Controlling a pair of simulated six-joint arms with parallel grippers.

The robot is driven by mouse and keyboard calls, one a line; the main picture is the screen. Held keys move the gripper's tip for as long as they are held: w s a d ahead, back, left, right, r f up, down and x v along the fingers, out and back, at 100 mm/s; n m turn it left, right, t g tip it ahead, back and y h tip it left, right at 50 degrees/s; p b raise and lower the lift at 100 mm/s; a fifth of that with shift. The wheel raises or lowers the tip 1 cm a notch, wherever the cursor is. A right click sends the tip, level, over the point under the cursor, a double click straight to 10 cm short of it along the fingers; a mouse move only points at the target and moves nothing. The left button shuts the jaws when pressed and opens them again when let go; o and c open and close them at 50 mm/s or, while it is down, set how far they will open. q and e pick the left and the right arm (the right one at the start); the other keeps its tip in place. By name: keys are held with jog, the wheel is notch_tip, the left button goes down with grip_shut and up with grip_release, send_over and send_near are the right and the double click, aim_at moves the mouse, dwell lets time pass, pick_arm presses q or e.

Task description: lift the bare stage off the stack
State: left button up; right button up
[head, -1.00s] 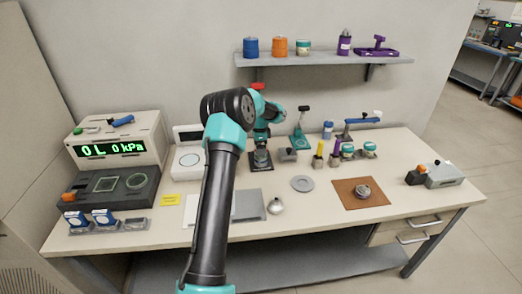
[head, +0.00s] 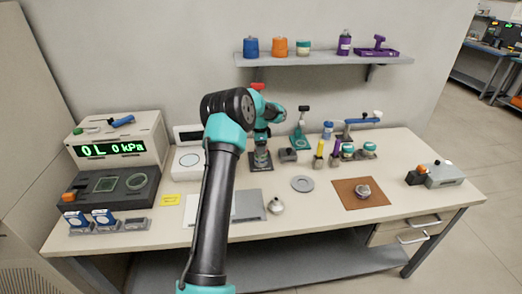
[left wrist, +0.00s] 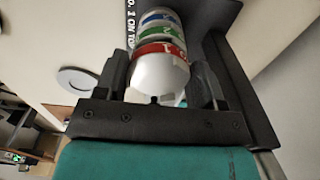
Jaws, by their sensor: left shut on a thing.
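The stack (head: 261,158) stands on a dark base (head: 261,168) behind the middle of the bench. In the left wrist view, it shows a red band marked 1 (left wrist: 161,49), then green (left wrist: 158,32) and blue bands beyond. A bare silver-white piece (left wrist: 158,75) is nearest the camera, at the red-band end. My left gripper (left wrist: 160,82) is shut on this piece, one dark finger on each side. In the head view, my left gripper (head: 262,140) is over the stack, partly hidden by my arm. I cannot tell whether any stages are apart. My right gripper is out of view.
A grey ring (head: 302,184) and a brown mat (head: 348,200) with a small metal part lie to the right. Small bottles and tools stand close right of the stack. A scale (head: 188,160) and a pressure readout box (head: 117,142) are left.

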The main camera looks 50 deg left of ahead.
pick_arm(q)
jog(key=shift+r, duration=0.1)
jog(key=shift+r, duration=1.45)
jog(key=shift+d+r, duration=0.1)
jog(key=shift+r, duration=0.2)
jog(key=s+d+r, duration=0.1)
jog(key=s+d, duration=0.9)
jog(key=d, duration=0.2)
jog(key=shift+s+r, duration=0.15)
jog(key=shift+s, duration=0.1)
